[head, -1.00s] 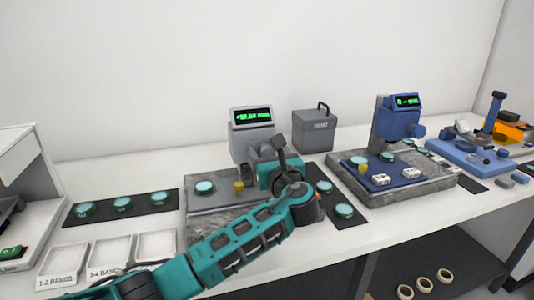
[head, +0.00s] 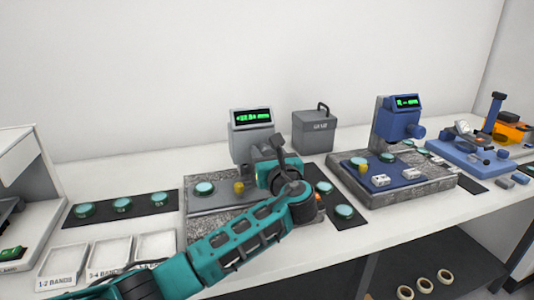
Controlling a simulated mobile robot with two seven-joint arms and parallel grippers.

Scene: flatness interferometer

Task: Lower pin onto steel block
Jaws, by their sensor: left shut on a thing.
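My left gripper (head: 270,175) is at the front right of the grey gauge (head: 250,140) with the green-lit display. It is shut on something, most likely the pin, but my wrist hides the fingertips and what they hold. Below is a speckled stone base (head: 205,233) with a grey plate (head: 205,207) on it. A teal round disc (head: 204,189) and a small brass piece (head: 239,187) sit left of my gripper. I cannot pick out the steel block for certain, nor tell whether the pin touches it. My right gripper is not in view.
A blue gauge (head: 398,125) on a second stone base (head: 430,184) stands to the right. A grey box (head: 313,132) stands behind. Dark mats (head: 160,202) with teal discs lie on both sides of the near gauge. White trays (head: 110,253) are at the front left.

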